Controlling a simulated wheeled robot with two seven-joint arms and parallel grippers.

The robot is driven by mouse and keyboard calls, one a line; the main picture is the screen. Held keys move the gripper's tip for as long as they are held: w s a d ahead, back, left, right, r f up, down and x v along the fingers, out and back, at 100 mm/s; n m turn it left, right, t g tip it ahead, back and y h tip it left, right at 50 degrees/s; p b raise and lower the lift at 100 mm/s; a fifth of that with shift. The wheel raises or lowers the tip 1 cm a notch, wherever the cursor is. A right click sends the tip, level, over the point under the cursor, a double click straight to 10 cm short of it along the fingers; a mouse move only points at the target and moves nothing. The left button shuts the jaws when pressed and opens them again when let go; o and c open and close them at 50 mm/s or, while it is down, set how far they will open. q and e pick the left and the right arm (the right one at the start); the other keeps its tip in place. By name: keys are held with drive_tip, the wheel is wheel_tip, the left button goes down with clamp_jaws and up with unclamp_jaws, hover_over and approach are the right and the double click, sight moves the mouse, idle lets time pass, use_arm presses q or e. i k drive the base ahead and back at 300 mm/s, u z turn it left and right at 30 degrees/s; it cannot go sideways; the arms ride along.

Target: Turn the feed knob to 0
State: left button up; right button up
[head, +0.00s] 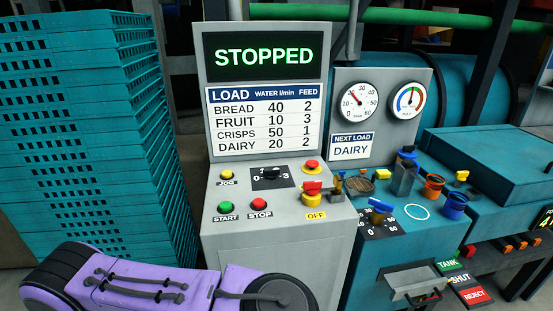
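The feed knob (271,173) is a small black knob on a dark plate on the sloped grey control panel (232,196), in the middle of the head view. A 0 shows at the plate's left and a 3 at its right. The knob is too small and dark to tell which number it points at. Nothing is touching it. The screen (264,56) above reads STOPPED. The load chart (265,120) lists feed 2 for bread, 3 for fruit, 1 for crisps and 2 for dairy. Neither gripper shows in the view.
The panel has a yellow JOG button (227,175), green START (226,208), red STOP (261,205) and a red switch (312,188) by an OFF label. A blue-handled valve (380,206) stands right. Teal crates (85,130) stack at left.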

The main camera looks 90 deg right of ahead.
sight(271, 174)
drive_tip(key=z, duration=2.55)
